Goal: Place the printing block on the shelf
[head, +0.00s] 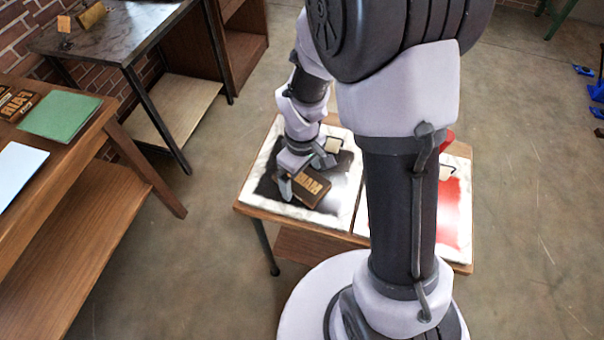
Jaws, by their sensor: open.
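A printing block (310,190) with raised tan letters lies on the black-inked part of a white slab on the low table. My gripper (303,173) is open, low over the slab at the block's upper-left end. One finger shows beside the block's left end; the other is at its far side. I cannot tell whether either finger touches it. Part of the block is hidden by the gripper. Wooden shelf boards show under the dark-topped table (176,110) and under the left wooden table (85,235); which one is the shelf is not clear.
A second lettered block (14,103), a green sheet (60,115) and a pale sheet (15,172) lie on the left table. A slab with red ink (449,208) is right of the black one, partly behind my arm. The floor between the tables is clear.

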